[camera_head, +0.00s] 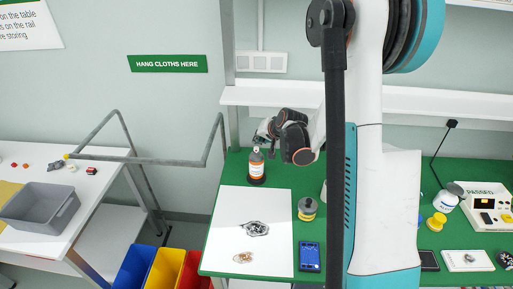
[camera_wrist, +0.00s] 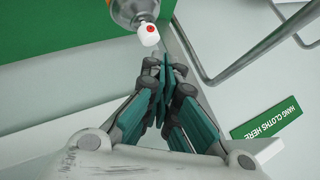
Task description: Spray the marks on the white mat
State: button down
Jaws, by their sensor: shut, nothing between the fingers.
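The white mat (camera_head: 227,208) lies on the green table with two marks, a larger black one (camera_head: 256,229) and a smaller brown one (camera_head: 243,258). A spray bottle (camera_head: 257,170) with an orange and white label stands upright at the mat's far edge. Its white nozzle with a red dot (camera_wrist: 149,35) shows at the top of the wrist view. My gripper (camera_head: 262,138) is above and close beside the bottle's top. In the wrist view, its teal fingers (camera_wrist: 160,66) are together and empty, just below the nozzle. I cannot tell whether they touch it.
A yellow-and-grey jar (camera_head: 307,209) and a blue device (camera_head: 309,256) stand right of the mat. A shelf edge (camera_head: 268,97) runs behind the table. A grey metal rail (camera_head: 140,159) lies to the left, above blue, yellow and red bins (camera_head: 166,269).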

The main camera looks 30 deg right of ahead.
jog(key=shift+r, duration=0.15)
notch_tip(320, 180, up, 6)
jog(key=p, duration=0.3)
dwell(0.8)
